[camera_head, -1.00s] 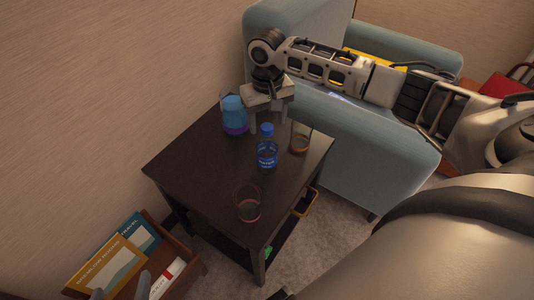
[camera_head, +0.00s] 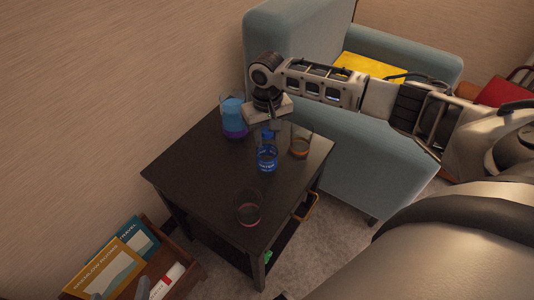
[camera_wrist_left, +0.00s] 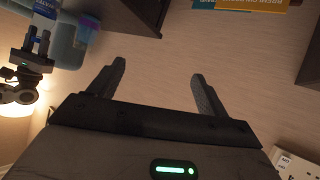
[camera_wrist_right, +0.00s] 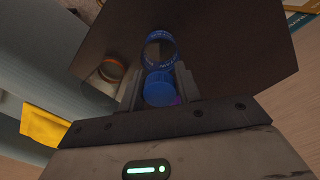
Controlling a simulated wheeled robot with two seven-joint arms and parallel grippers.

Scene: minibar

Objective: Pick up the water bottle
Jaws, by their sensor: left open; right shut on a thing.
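The blue water bottle (camera_head: 267,160) stands upright on the dark table. My right gripper (camera_head: 268,133) reaches down over it from above and is shut on its upper part. In the right wrist view the blue cap (camera_wrist_right: 158,90) sits between the fingers, with the bottle's label ring beyond it over the table top. The bottle's top is partly hidden by the gripper in the head view. My left gripper (camera_wrist_left: 158,72) is open and empty, facing the wall; its fingertips just show at the bottom left of the head view, by the books.
On the dark table (camera_head: 195,165) stand a blue and purple pitcher (camera_head: 233,119), a glass with an orange base (camera_head: 300,147) close to the bottle, and a pinkish glass (camera_head: 248,208) at the front. A blue armchair (camera_head: 360,150) is behind. A wooden box (camera_head: 190,277) holds books.

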